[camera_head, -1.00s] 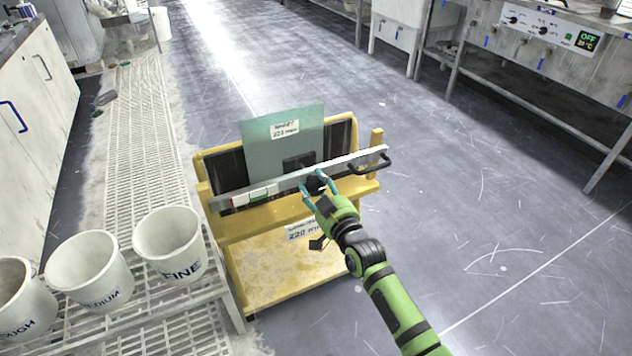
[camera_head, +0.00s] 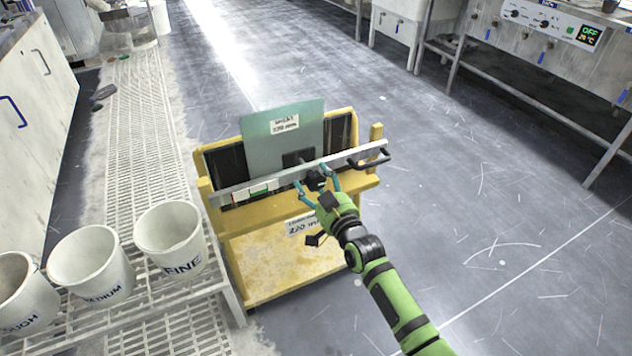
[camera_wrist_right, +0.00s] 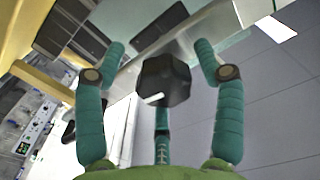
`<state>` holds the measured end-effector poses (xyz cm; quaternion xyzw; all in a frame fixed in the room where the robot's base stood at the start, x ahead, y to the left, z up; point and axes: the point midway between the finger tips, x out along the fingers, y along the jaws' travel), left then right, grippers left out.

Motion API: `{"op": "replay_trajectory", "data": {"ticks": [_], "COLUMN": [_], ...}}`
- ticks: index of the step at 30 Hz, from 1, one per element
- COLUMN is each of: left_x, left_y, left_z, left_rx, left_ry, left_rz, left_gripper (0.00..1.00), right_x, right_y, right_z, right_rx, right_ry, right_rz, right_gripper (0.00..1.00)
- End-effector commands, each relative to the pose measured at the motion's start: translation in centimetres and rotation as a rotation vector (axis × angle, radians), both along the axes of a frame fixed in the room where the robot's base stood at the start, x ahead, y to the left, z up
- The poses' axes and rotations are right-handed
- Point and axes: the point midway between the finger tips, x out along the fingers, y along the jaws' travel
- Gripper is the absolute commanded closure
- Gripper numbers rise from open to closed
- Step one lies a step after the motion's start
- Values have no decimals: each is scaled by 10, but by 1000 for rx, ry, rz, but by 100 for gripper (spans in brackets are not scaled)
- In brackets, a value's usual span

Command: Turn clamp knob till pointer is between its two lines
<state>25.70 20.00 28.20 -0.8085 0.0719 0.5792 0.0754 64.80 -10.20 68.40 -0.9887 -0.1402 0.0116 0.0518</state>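The black faceted clamp knob (camera_head: 315,180) sits on the pale metal bar (camera_head: 235,193) across the yellow stand. In the right wrist view the knob (camera_wrist_right: 165,80) is near the middle, with a short white mark on its face. My right gripper (camera_head: 318,184) is at the knob, its teal fingers spread either side of it. In the wrist view, gaps show between the knob and the side fingers, and a third finger is below it. A small strip with white, red and green parts (camera_head: 256,189) is on the bar. The two lines cannot be made out. My left gripper is out of view.
A greenish plate (camera_head: 262,136) with a label stands behind the bar. A black handle (camera_head: 370,160) is at the bar's right end. The yellow stand (camera_head: 290,262) has a lower shelf. White buckets (camera_head: 168,238) stand on a grating at left. The floor to the right is clear.

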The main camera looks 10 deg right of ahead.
Motion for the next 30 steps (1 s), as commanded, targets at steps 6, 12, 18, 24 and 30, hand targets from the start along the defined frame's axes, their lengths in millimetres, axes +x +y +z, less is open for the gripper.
{"op": "replay_trajectory", "data": {"ticks": [6,12,18,24,30], "left_x": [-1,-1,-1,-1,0], "left_y": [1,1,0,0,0], "left_z": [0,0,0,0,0], "left_rx": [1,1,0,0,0], "left_ry": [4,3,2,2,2], "left_rz": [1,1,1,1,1], "left_gripper": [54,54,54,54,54], "right_x": [0,-16,-54,-93,-112], "right_y": [0,-5,-16,-27,-33], "right_z": [3,1,1,1,2], "right_rx": [1,0,0,-1,0], "right_ry": [-6,-4,-2,-2,-3], "right_rz": [-1,0,0,0,0], "right_gripper": [30,30,30,30,30]}}
